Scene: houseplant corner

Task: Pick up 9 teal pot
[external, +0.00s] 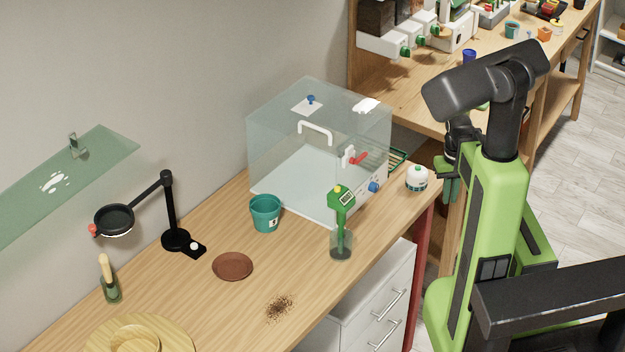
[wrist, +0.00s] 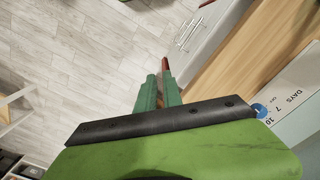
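A teal pot (external: 265,213) stands upright on the wooden bench in the external view, left of the clear box's front corner. It has a small white label whose mark is too small to read. The pot does not show in the wrist view. My gripper (external: 451,188) hangs off the bench's right end in the external view, far right of the pot and apart from it. In the wrist view its two green fingers (wrist: 158,90) lie close together, with a narrow reddish strip between them. I see nothing held, and how far apart the tips are is unclear.
The clear box (external: 290,170) stands behind the pot. A green meter in a glass (external: 341,225) is to its right. Spilled soil (external: 279,308) lies in front; the nearby bench is mostly clear.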

